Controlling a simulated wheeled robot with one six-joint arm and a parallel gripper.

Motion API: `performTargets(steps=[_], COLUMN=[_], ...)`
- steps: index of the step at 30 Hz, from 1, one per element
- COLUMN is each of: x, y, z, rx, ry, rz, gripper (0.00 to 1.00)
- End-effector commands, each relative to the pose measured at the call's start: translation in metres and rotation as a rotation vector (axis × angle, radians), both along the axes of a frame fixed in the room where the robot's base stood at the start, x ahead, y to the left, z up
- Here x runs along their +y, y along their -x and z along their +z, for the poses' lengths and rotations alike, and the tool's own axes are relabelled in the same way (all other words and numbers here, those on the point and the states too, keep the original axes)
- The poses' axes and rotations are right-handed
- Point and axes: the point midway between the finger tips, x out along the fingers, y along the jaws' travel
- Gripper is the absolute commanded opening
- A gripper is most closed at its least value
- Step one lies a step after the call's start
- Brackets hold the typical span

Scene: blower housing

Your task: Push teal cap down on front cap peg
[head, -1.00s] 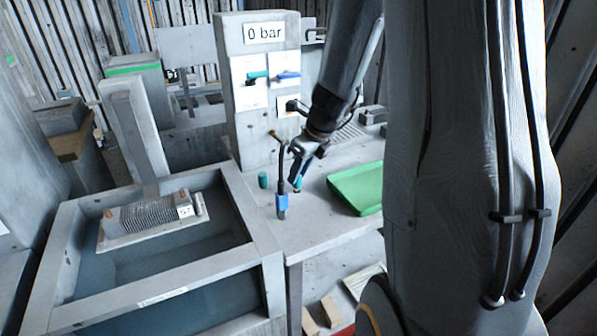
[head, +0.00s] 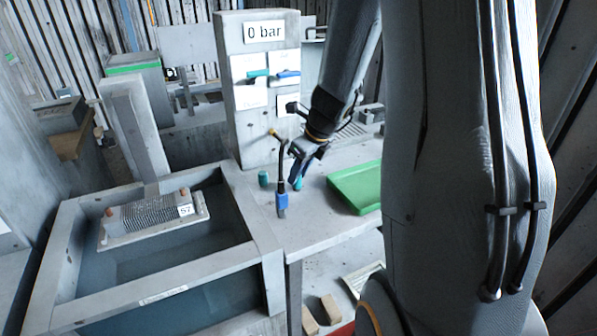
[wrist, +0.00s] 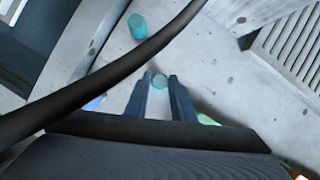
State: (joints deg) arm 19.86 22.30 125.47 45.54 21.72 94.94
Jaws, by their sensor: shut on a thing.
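My gripper (head: 300,170) reaches down over the grey bench, right of the tank. In the wrist view its two dark blue fingers (wrist: 160,80) are closed on the sides of a teal cap (wrist: 159,82), whose round top shows between the tips. In the head view this cap (head: 297,184) shows low beneath the fingers, close to the bench top. A second teal cap (head: 263,179) stands upright on the bench to the left; it also shows in the wrist view (wrist: 138,27). No peg can be made out under the held cap; that spot is hidden.
A black hose with a blue fitting (head: 282,203) rises just in front of my gripper and crosses the wrist view (wrist: 110,75). A green tray (head: 355,188) lies to the right. A water tank (head: 255,250) with a finned part (head: 150,215) is left. A "0 bar" panel (head: 240,60) stands behind.

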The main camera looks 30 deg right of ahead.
Motion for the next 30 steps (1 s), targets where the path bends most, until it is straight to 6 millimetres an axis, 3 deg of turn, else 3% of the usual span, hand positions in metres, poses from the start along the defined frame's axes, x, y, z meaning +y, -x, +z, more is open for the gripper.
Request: performTargets(steps=[6, 7, 10, 20, 30], x=[0.000, 0.000, 0.000, 0.000, -0.008], y=[0.000, 0.000, 0.000, 0.001, 0.017], z=[0.000, 0.000, 0.000, 0.002, 0.048], rx=[0.000, 0.000, 0.000, 0.000, -0.003], ry=[0.000, 0.000, 0.000, 0.000, 0.000], rz=[0.000, 0.000, 0.000, 0.000, -0.001], gripper=[0.01, 0.27, 0.44, 0.44, 0.44])
